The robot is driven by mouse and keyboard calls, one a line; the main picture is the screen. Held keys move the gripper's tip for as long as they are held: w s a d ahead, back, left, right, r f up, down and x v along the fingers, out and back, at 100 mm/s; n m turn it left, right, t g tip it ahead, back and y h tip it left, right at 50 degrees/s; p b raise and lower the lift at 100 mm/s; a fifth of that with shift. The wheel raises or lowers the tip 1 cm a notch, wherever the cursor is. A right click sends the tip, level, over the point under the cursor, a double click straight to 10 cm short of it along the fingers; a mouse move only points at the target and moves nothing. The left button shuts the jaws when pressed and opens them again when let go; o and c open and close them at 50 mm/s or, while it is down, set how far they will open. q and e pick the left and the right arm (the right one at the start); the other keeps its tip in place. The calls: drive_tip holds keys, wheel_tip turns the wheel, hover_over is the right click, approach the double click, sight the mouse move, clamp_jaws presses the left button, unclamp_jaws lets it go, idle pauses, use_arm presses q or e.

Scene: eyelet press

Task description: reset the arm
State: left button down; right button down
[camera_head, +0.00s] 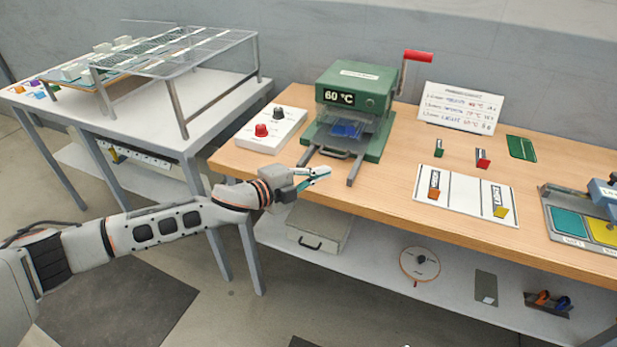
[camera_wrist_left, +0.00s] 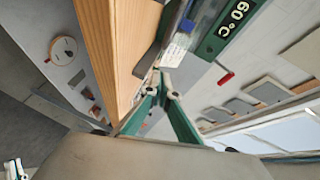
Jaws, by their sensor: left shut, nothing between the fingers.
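My left arm reaches in from the left in the head view. Its gripper (camera_head: 318,176) is shut and empty, just in front of the wooden table's front edge, near the rails of the green press (camera_head: 354,90). In the left wrist view my left gripper (camera_wrist_left: 158,76) shows with its teal fingers together at the tips. The press, with its "60 °C" display, also shows in the left wrist view (camera_wrist_left: 225,30). A blue piece (camera_head: 347,129) lies in the press opening.
A control box (camera_head: 270,130) with red and black knobs stands left of the press. A white mat (camera_head: 465,193) with small tags lies to the right. A grey side table (camera_head: 180,128) carries a wire rack. The lower shelf holds a grey box (camera_head: 320,234) and a reel (camera_head: 420,264).

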use_arm(q)
drive_tip(key=s+f+n+t, duration=0.1)
drive_tip(key=s+f+n, duration=0.3)
drive_tip(key=s, duration=0.3)
drive_tip(key=s+f+n, duration=0.3)
drive_tip(key=s+n, duration=0.1)
drive_tip(key=s, duration=0.2)
drive_tip(key=s+a+f+n+g+y, duration=0.1)
drive_tip(key=s+a+f+n+y, duration=0.7)
drive_tip(key=s+a+f, duration=1)
drive_tip(key=s+f+n, duration=0.1)
drive_tip(key=s+n, duration=0.1)
drive_tip(key=n, duration=0.2)
drive_tip(key=shift+s+f+n+y, duration=0.15)
drive_tip(key=shift+f+n+y, duration=0.05)
drive_tip(key=shift+n+y, duration=0.2)
